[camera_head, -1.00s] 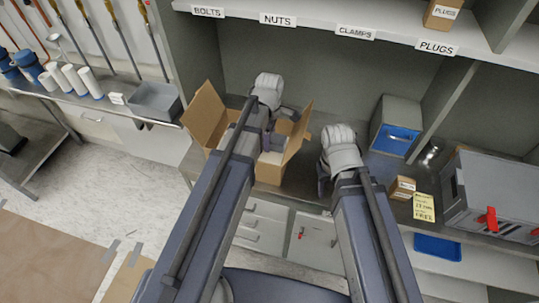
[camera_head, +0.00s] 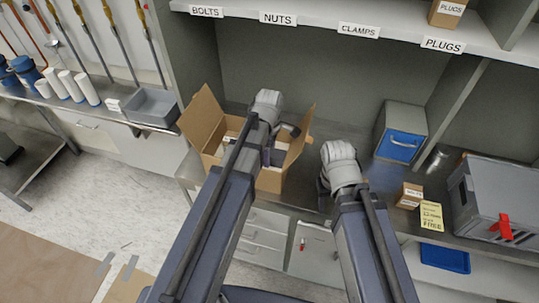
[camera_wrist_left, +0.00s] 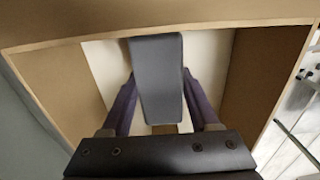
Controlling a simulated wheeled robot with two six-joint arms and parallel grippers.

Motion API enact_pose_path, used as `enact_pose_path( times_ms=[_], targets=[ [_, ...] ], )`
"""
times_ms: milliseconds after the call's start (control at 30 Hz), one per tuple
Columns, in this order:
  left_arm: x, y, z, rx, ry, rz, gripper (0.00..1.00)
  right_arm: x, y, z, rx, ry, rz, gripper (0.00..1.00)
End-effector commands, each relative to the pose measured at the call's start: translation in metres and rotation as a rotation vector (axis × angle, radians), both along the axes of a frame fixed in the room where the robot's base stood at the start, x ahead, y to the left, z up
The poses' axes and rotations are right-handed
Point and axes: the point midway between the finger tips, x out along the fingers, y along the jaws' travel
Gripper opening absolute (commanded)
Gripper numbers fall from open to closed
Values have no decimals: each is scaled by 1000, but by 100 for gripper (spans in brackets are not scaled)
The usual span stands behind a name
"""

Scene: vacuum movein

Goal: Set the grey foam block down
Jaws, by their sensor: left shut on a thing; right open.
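The grey foam block (camera_wrist_left: 158,82) is between the two fingers of my left gripper (camera_wrist_left: 160,98), which is shut on it, in the left wrist view. The block is above or inside an open cardboard box (camera_wrist_left: 52,85); I cannot tell whether it touches the bottom. In the head view, the box (camera_head: 203,118) stands on the bench with flaps spread, and my left gripper (camera_head: 278,148) is at its opening. My left arm hides part of the box, and the block is not clear there. My right gripper (camera_head: 323,192) is open, mostly hidden behind its arm, right of the box.
A blue-fronted grey bin (camera_head: 404,140), a small carton (camera_head: 410,194), a yellow note (camera_head: 431,215) and a large grey case (camera_head: 495,205) stand to the right. A grey tray (camera_head: 152,107) is at the left. A labelled shelf (camera_head: 320,20) overhangs the bench.

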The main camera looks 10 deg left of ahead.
Motion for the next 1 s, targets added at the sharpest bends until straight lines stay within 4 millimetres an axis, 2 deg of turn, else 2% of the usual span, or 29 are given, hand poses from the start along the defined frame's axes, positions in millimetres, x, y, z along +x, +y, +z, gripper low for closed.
enact_pose_path(
  times_ms=[33, 67, 300, 667, 867, 1000],
  targets=[
    [0, 0, -4, 0, 0, 0, 10, 0, 0, -4, 0, 0, 0, 50],
    [0, 0, -3, 0, 0, 0, 62, 0, 0, -3, 0, 0, 0, 50],
    [0, 0, -2, 0, 0, 0, 89, 0, 0, -2, 0, 0, 0, 50],
    [0, 0, 0, 0, 0, 0, 91, 0, 0, 0, 0, 0, 0, 50],
    [0, 0, 13, 0, 0, 0, 91, 0, 0, 13, 0, 0, 0, 50],
    [0, 0, 30, 0, 0, 0, 91, 0, 0, 30, 0, 0, 0, 50]
  ],
)
